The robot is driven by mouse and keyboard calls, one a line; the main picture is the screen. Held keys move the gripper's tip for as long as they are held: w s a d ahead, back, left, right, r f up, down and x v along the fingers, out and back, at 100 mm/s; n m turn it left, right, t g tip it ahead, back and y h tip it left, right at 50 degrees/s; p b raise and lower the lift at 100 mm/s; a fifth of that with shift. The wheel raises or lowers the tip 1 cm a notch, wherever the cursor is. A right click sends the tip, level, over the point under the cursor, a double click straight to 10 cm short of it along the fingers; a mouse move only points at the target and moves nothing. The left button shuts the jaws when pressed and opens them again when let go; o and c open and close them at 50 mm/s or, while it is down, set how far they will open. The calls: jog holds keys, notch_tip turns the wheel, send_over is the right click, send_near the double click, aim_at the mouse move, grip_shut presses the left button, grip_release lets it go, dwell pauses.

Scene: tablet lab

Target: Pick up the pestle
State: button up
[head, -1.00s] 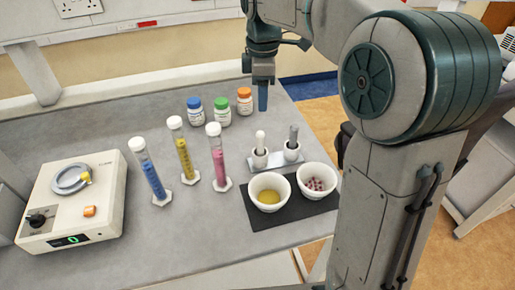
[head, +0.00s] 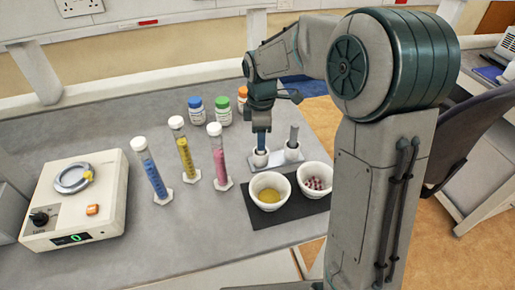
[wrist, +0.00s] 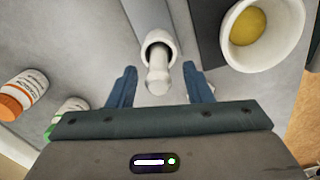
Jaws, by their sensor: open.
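The white pestle (wrist: 157,75) stands in a small white cup (wrist: 160,40) in the wrist view, its rounded knob towards the camera. My gripper (wrist: 160,72) is open, with one blue finger on each side of the pestle and visible gaps to both. In the head view my gripper (head: 261,143) is low over the left cup (head: 260,158) of a white holder and hides most of the pestle. A grey rod (head: 293,135) stands in the right cup (head: 293,151) of the same holder.
Two white bowls, one with yellow contents (head: 269,191) and one with pinkish pieces (head: 315,179), sit on a dark mat in front. Three cylinders, including the pink one (head: 219,157), stand left. Capped bottles (head: 223,110) stand behind. A device (head: 75,198) is far left.

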grip_shut()
